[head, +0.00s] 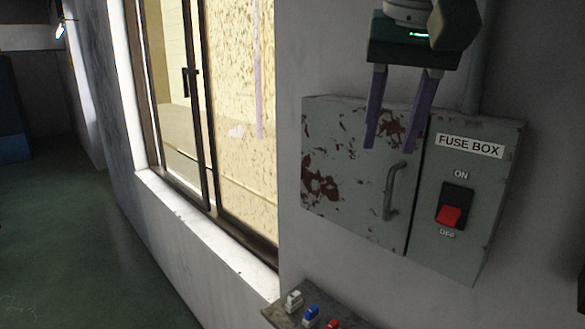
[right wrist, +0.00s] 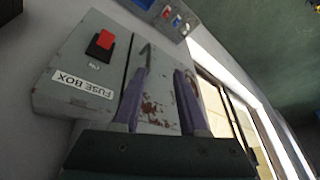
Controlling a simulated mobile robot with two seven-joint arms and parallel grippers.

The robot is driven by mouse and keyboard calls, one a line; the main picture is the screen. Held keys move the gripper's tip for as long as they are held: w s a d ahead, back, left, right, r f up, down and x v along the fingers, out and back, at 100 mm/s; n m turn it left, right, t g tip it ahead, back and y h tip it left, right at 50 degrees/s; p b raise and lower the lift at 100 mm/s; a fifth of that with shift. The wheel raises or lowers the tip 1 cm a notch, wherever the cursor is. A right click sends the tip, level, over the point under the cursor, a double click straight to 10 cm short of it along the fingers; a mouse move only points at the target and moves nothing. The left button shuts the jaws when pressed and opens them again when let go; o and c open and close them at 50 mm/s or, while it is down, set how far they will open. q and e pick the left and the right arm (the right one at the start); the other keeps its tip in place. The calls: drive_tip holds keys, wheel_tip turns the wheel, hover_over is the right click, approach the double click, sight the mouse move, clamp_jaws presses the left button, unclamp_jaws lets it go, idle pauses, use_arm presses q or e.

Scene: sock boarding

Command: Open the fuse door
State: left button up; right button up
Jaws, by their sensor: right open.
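The grey fuse box (head: 478,215) is mounted on the wall at the right of the head view, with a "FUSE BOX" label and a red and black switch. Its door (head: 345,215), with rusty patches, is shut. The door handle (head: 391,190) is a vertical grey bar near the door's right edge. My right gripper (head: 388,146) is open and empty, pointing down in front of the door's upper part, above the handle. The right wrist view shows the fuse box (right wrist: 70,72) and the handle (right wrist: 147,52) beyond the fingers. My left gripper is out of view.
A small ledge (head: 290,318) below the fuse box holds several small fuses or switches in white, blue and red. A window (head: 205,110) with a white sill (head: 205,230) is left of the box. The green floor (head: 80,240) at the left is clear.

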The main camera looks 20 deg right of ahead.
sight(392, 180)
drive_tip(key=shift+h, duration=0.3)
drive_tip(key=b+x, duration=0.1)
drive_tip(key=x, duration=0.1)
drive_tip(key=d+b+x, duration=0.1)
drive_tip(key=b+x, duration=0.1)
drive_tip(key=x, duration=0.1)
drive_tip(key=b+x, duration=0.2)
drive_tip(key=x, duration=0.1)
drive_tip(key=shift+d, duration=0.4)
drive_tip(key=shift+w+d+f+b, duration=0.2)
drive_tip(key=shift+w+f+b, duration=0.1)
drive_tip(key=shift+f+b, duration=0.3)
drive_tip(key=shift+c, duration=0.3)
drive_tip(key=c, duration=0.3)
clamp_jaws()
